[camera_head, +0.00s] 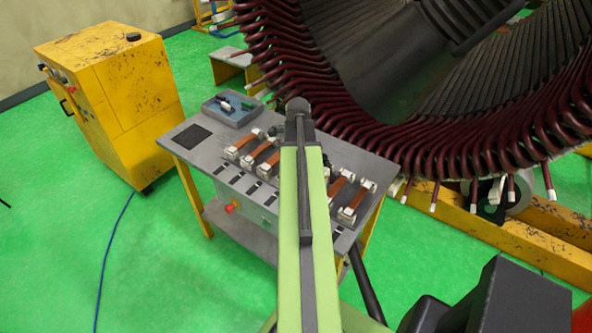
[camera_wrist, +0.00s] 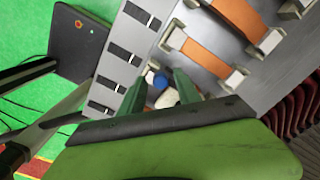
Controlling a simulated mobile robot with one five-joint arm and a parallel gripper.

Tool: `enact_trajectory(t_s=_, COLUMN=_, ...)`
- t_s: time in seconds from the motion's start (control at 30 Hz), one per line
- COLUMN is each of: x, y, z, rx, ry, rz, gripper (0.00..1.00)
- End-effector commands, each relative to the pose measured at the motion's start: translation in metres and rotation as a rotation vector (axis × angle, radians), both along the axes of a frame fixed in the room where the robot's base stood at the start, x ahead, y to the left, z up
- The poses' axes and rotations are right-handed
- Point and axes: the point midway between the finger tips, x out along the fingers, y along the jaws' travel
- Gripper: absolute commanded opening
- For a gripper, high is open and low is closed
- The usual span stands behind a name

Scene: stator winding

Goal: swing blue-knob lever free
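The blue knob (camera_wrist: 160,81) shows in the wrist view as a small blue shape between my fingers, with a white round piece (camera_wrist: 167,98) just below it. My gripper (camera_wrist: 159,76) has its two green fingers apart, one on each side of the knob. I see no clear contact between the fingers and the knob. The lever's arm and pivot are mostly hidden by the fingers and palm. In the head view my green arm covers this part of the workbench, and the knob and gripper are hidden there.
Several orange strips in white clamps (camera_wrist: 240,17) sit on the grey workbench (camera_head: 190,136). A blue tray (camera_head: 232,110) stands at its back left. The large stator with dark red coils (camera_head: 420,150) rises close behind. A yellow cabinet (camera_head: 125,95) stands left, with open green floor before it.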

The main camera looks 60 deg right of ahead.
Motion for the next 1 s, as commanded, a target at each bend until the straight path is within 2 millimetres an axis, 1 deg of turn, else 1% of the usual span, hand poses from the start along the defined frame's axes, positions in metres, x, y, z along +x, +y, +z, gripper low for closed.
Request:
enact_trajectory(t_s=0.3, x=0.000, y=0.000, z=0.001, rx=0.000, ry=0.000, rz=0.000, gripper=0.43)
enact_trajectory(t_s=0.37, x=0.000, y=0.000, z=0.003, rx=0.000, ry=0.000, rz=0.000, gripper=0.43)
enact_trajectory(t_s=0.47, x=0.000, y=0.000, z=0.012, rx=0.000, ry=0.000, rz=0.000, gripper=0.43)
enact_trajectory(t_s=0.57, x=0.000, y=0.000, z=0.027, rx=0.000, ry=0.000, rz=0.000, gripper=0.43)
enact_trajectory(t_s=0.67, x=0.000, y=0.000, z=0.048, rx=0.000, ry=0.000, rz=0.000, gripper=0.43)
enact_trajectory(t_s=1.0, x=0.000, y=0.000, z=0.126, rx=0.000, ry=0.000, rz=0.000, gripper=0.43)
